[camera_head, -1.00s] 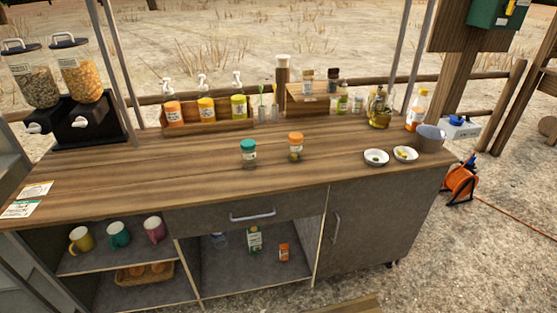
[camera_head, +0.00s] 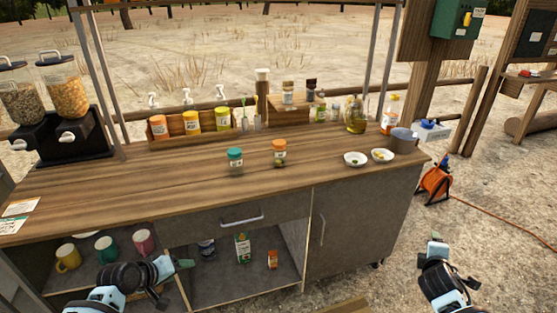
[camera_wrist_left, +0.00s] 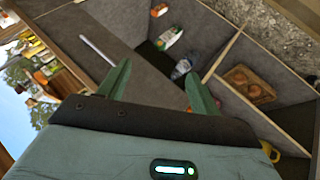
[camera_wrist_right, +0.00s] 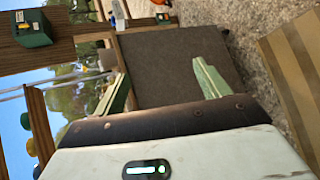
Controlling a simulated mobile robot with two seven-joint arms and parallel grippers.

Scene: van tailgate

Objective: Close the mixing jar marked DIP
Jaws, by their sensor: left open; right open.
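Two small jars stand upright on the wooden counter (camera_head: 180,172): one with a teal lid (camera_head: 235,160) and one with an orange lid (camera_head: 279,152). Both have lids on top; whether either is loose I cannot tell. Their labels are too small to read, so I cannot tell which is marked DIP. My left gripper (camera_head: 180,272) is open and empty, low in front of the open shelves; its spread fingers show in the left wrist view (camera_wrist_left: 158,72). My right gripper (camera_head: 437,245) is open and empty, low right of the cabinet; its fingers show apart in the right wrist view (camera_wrist_right: 160,78).
Two small white bowls (camera_head: 355,159) and a grey pot (camera_head: 404,141) stand at the counter's right end. A rack of pump bottles (camera_head: 191,123) lines the back. Dispensers (camera_head: 62,115) stand at left. Counter space in front of the jars is clear.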

